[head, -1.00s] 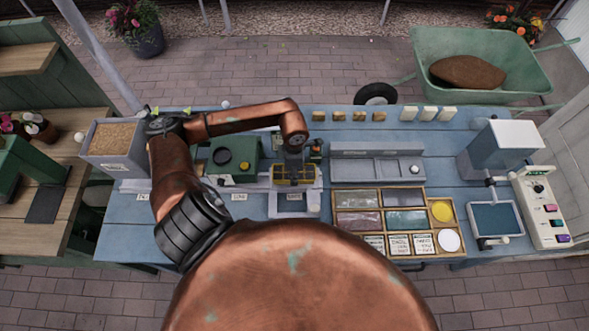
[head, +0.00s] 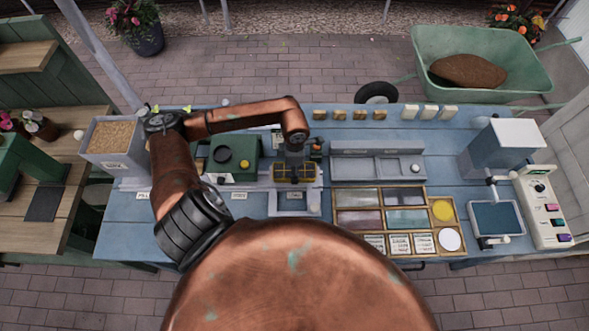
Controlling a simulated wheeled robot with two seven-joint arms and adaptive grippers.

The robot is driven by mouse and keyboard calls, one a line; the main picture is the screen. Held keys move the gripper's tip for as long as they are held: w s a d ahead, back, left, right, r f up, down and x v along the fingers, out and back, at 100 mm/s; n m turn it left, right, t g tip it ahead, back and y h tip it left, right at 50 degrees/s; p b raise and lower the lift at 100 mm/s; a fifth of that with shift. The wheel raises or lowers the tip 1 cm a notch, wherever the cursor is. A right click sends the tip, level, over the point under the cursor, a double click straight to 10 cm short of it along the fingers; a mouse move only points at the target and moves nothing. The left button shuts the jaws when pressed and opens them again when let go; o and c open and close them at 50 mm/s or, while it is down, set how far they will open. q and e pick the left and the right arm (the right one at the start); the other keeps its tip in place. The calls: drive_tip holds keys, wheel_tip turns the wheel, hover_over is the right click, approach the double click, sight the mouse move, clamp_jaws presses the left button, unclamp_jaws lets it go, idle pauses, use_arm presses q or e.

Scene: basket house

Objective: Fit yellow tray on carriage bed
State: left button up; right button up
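The yellow tray (head: 279,174) is a small yellow-edged piece at the middle of the blue bench, in the head view. It appears over a pale grey fixture (head: 311,201), which looks like the carriage with its bed. The tray hides the part of the fixture under it, so I cannot tell whether the two touch. My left gripper (head: 294,170) points down at the tray's middle, its fingers overlapping it. The fingers are too small and dark to tell whether they grip it. My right gripper is not in view.
A green machine (head: 245,171) stands just left of the tray. A grey rail unit (head: 376,149) and a wooden compartment box (head: 388,235) are close on the right. A bin of grain (head: 117,137) stands at the left end. The bench front at left is clear.

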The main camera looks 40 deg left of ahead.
use_arm(q)
drive_tip(key=shift+f, duration=0.2)
idle(0.4)
drive_tip(key=shift+f+b, duration=0.5)
drive_tip(key=shift+b, duration=0.15)
drive_tip(key=o, duration=1.4)
drive_tip(key=shift+o, duration=0.5)
drive_tip(key=o, duration=0.4)
drive_tip(key=shift+r, duration=0.1)
